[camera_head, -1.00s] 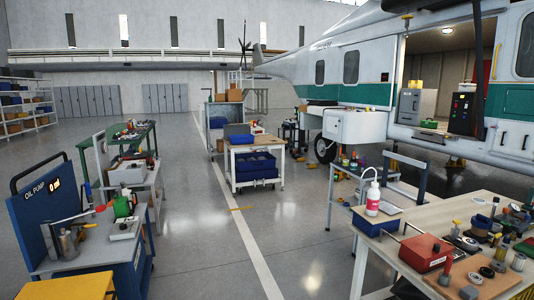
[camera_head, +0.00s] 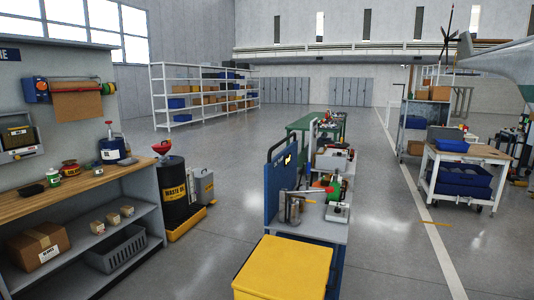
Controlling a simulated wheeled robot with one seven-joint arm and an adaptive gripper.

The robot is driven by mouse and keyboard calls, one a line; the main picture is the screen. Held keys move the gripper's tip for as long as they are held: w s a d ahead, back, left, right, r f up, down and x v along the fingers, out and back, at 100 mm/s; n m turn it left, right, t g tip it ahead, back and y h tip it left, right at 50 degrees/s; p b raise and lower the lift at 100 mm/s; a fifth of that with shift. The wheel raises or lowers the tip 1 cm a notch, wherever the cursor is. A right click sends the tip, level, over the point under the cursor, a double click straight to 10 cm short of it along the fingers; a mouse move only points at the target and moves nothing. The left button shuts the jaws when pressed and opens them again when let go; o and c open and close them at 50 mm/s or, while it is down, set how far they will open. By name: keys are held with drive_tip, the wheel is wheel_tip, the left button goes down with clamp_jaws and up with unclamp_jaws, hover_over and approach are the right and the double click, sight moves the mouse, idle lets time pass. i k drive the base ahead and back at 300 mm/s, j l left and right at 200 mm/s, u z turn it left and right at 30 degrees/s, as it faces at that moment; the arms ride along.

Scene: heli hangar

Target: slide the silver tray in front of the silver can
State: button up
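On the top of the blue oil pump cart (camera_head: 322,230), a silver can (camera_head: 293,208) stands upright at the left, close to the cart's blue back panel. A flat silver-grey tray (camera_head: 338,213) appears to lie to its right, with a small object on it. The two look apart. A green can with a red part (camera_head: 333,189) stands behind the tray. These things are small, and the tray's exact outline is hard to tell. My gripper is not in view.
A yellow box (camera_head: 284,270) stands in front of the cart. At left are a wooden-topped workbench (camera_head: 90,183) and a black waste oil drum (camera_head: 176,195). A white cart with blue bins (camera_head: 462,172) stands at right. The floor between the carts is clear.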

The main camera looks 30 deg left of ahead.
sight(125, 162)
drive_tip(key=j+u, duration=0.15)
drive_tip(key=u, duration=2.9)
drive_tip(key=i+u, duration=0.2)
drive_tip(key=i, duration=1.45)
drive_tip(key=i+z, duration=0.4)
drive_tip(key=i, duration=0.2)
drive_tip(key=i+j+z, duration=0.2)
drive_tip(key=i+z, duration=0.25)
drive_tip(key=i, duration=0.2)
drive_tip(key=i+l+z, duration=0.1)
drive_tip(key=z, duration=0.3)
drive_tip(key=i+z, duration=0.55)
drive_tip(key=z, duration=0.2)
drive_tip(key=i+z, duration=0.2)
drive_tip(key=z, duration=0.2)
drive_tip(key=i+z, duration=0.25)
drive_tip(key=i, duration=1.15)
drive_tip(key=i+u, duration=0.15)
drive_tip(key=i, duration=0.4)
drive_tip(key=i+u, duration=0.15)
drive_tip(key=i, duration=0.35)
drive_tip(key=i+l+u, duration=0.15)
drive_tip(key=i, duration=0.4)
